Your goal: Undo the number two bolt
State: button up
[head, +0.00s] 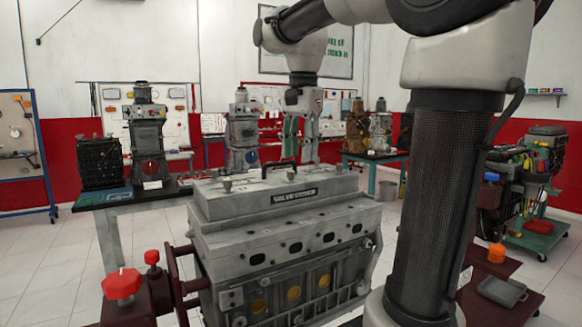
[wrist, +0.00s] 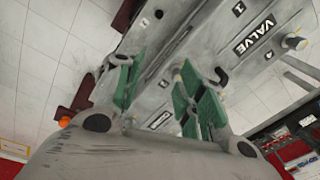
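The grey engine (head: 290,240) stands in front of me with a cover (head: 215,205) on top. Several bolts stand on the cover, one at the left (head: 227,183) and one at the back right (head: 339,166). My gripper (head: 301,150) points down over the far side of the cover, its green-padded fingers apart. In the wrist view my gripper (wrist: 158,72) is open with nothing seen held between its fingers. There a bolt (wrist: 294,43) stands right of the VALVE label (wrist: 254,36). A "1" label (wrist: 238,8) is readable; a smaller label (wrist: 159,120) between the fingers is not.
A black handle (head: 280,168) rises from the cover, close beside the right finger in the wrist view (wrist: 219,78). Red knobs (head: 121,284) stand at the front left. A brown tray with an orange piece (head: 497,253) lies right. Other engine trainers stand on tables behind.

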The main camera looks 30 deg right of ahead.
aim_at(291, 176)
jog(key=w+m, duration=0.1)
jog(key=w+r+m, duration=0.1)
jog(key=w, duration=0.1)
jog(key=w+r+m+g, duration=0.1)
jog(key=w+m, duration=0.1)
jog(key=shift+d+r, duration=0.1)
jog(key=shift+d, duration=0.25)
jog(key=shift+w, duration=0.1)
notch_tip(291, 176, down, 8)
jog(key=shift+r, duration=0.2)
grip_shut()
